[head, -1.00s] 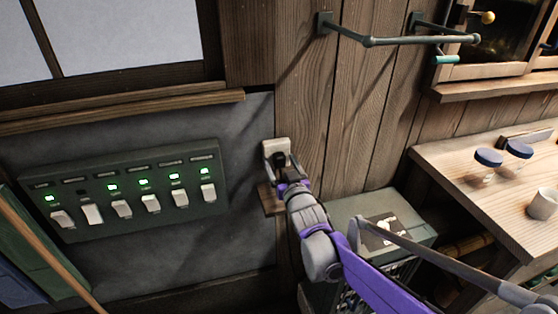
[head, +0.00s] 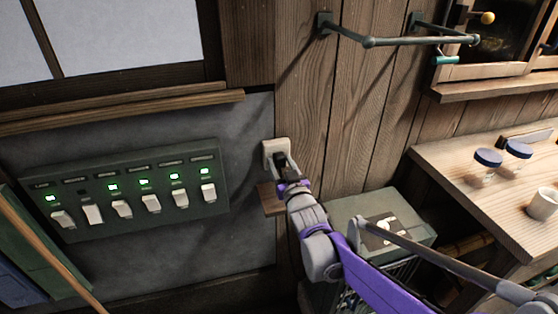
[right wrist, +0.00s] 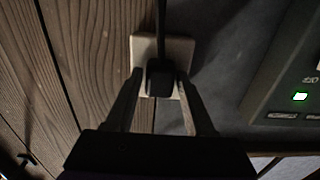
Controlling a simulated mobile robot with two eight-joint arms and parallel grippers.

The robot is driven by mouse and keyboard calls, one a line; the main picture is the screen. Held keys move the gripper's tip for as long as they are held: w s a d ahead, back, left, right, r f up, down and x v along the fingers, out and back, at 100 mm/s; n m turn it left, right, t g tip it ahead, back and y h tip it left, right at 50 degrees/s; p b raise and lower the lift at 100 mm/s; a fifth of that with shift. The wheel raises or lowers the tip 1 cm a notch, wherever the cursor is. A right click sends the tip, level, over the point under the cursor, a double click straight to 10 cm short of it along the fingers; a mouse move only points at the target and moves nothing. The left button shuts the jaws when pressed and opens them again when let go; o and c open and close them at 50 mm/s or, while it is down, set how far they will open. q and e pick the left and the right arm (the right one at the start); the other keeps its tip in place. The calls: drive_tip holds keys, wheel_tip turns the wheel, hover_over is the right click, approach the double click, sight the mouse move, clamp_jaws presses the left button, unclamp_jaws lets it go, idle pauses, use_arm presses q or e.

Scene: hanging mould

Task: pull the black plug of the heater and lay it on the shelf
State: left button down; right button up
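The black plug (head: 279,158) sits in the pale wall socket (head: 268,146); in the right wrist view the plug (right wrist: 159,82) shows against the socket plate (right wrist: 179,48), with a dark cord running up from it. My right gripper (head: 284,167) is at the plug. A small wooden shelf (head: 269,199) is on the wall just below the socket, partly hidden by my right arm. My left gripper is not in view.
A switch panel (head: 135,190) with green lights is left of the socket. A grey-green box (head: 350,208) with a dark grille stands below right. A wooden bench (head: 470,180) with jars and a cup is at right. A metal rail (head: 400,41) sticks out above.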

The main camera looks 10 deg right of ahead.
clamp_jaws()
drive_tip(key=shift+s, duration=0.15)
drive_tip(key=shift+s+d+p, duration=0.1)
drive_tip(key=shift+s+p, duration=0.3)
drive_tip(key=shift+s, duration=2.45)
